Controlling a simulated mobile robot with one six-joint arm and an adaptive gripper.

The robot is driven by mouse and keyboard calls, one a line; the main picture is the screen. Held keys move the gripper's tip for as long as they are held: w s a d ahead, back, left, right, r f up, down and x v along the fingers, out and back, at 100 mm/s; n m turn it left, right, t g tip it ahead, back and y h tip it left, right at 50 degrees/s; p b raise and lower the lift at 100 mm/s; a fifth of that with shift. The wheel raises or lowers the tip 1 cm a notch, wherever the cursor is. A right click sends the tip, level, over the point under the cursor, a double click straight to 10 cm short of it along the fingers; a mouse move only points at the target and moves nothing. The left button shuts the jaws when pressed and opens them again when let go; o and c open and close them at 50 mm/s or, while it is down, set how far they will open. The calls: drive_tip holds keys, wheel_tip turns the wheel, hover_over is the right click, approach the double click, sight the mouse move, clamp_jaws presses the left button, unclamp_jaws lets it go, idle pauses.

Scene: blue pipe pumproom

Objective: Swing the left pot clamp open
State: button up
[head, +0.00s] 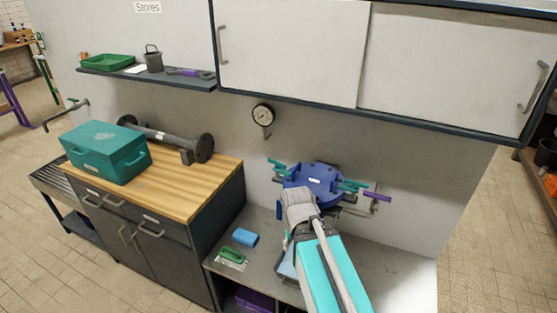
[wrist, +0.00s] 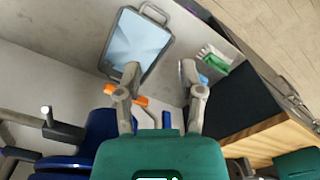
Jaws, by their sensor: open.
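The blue pot (head: 316,183) stands on the grey bench against the wall. A teal clamp (head: 278,167) sits at its left side and another teal clamp (head: 350,186) at its right. My arm covers the pot's front in the head view. In the wrist view, part of the blue pot (wrist: 95,135) shows at lower left. My gripper (wrist: 159,72) is open, its fingers apart over the bench beside the pot, with nothing held. An orange piece (wrist: 140,101) shows beside and behind its left finger; I cannot tell what it belongs to.
A light-blue tray (wrist: 138,45), a green brush (wrist: 215,64) and a blue sponge (head: 245,237) lie on the bench. A wooden-topped cabinet (head: 190,205) with a teal toolbox (head: 105,150) stands left. A wall cupboard (head: 290,50) hangs above. A gauge (head: 263,115) is on the wall.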

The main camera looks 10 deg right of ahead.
drive_tip(key=shift+r, duration=0.1)
wheel_tip(320, 180, up, 24)
drive_tip(key=n+t+y+p, duration=0.3)
drive_tip(key=n+p, duration=0.5)
drive_tip(key=p, duration=1.5)
hover_over(278, 162)
drive_tip(key=s+d, duration=0.4)
drive_tip(key=shift+a+r, duration=0.2)
drive_tip(key=shift+f, duration=0.15)
drive_tip(key=b+x, duration=1.2)
drive_tip(key=x, duration=0.1)
drive_tip(key=shift+w+a+f+b, duration=0.1)
drive_tip(key=shift+w+f+b, duration=0.1)
drive_tip(key=shift+w+b, duration=0.1)
